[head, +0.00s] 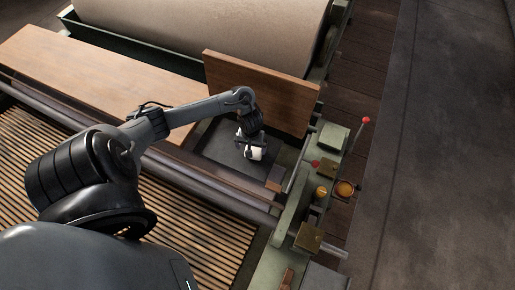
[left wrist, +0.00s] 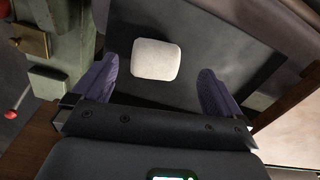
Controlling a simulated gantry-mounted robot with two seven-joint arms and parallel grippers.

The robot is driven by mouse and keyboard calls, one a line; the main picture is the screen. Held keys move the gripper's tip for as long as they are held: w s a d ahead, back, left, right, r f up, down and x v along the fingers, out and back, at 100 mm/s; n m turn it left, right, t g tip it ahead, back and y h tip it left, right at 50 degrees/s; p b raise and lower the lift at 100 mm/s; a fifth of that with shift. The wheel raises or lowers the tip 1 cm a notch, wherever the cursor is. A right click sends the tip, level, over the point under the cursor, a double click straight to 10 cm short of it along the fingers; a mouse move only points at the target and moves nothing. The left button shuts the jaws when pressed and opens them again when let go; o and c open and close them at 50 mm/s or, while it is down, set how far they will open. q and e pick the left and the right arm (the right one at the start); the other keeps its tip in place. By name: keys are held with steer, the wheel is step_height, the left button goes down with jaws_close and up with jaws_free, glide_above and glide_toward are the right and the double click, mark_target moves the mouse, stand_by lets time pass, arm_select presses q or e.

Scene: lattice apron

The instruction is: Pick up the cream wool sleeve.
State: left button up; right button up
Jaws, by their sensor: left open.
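The cream wool sleeve (left wrist: 156,60) is a small, pale, rounded block lying on a dark flat surface. In the left wrist view it sits between and slightly beyond the two purple-padded fingers of my left gripper (left wrist: 158,90). The fingers are spread wide, with a gap visible on both sides of the sleeve. In the head view my left gripper (head: 252,146) points down over the dark panel, and the sleeve (head: 256,154) shows pale just below it, partly hidden by it. My right gripper does not show in either view.
An upright wooden board (head: 262,92) stands just behind the gripper. A wide wooden plank (head: 90,75) lies to the left. The green machine frame with a red-knobbed lever (head: 365,120) and orange buttons is at the right. A large pale roller (head: 210,25) fills the back. Slatted lattice (head: 200,245) lies in front.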

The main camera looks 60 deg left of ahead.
mark_target(254, 152)
arm_select(q)
step_height(254, 152, down, 4)
steer(key=shift+w+f+b, duration=0.15)
steer(key=shift+b, duration=0.4)
steer(key=shift+w+a+f, duration=0.1)
steer(key=shift+f, duration=0.55)
steer(key=shift+w+a+f+b, duration=0.1)
steer(key=shift+f+b, duration=0.3)
steer(key=shift+f, duration=0.7)
steer(key=shift+w+a+f+b, duration=0.1)
steer(key=shift+f+b, duration=0.25)
steer(key=shift+f, duration=0.75)
steer(key=c, duration=0.8)
steer(key=shift+c, duration=0.2)
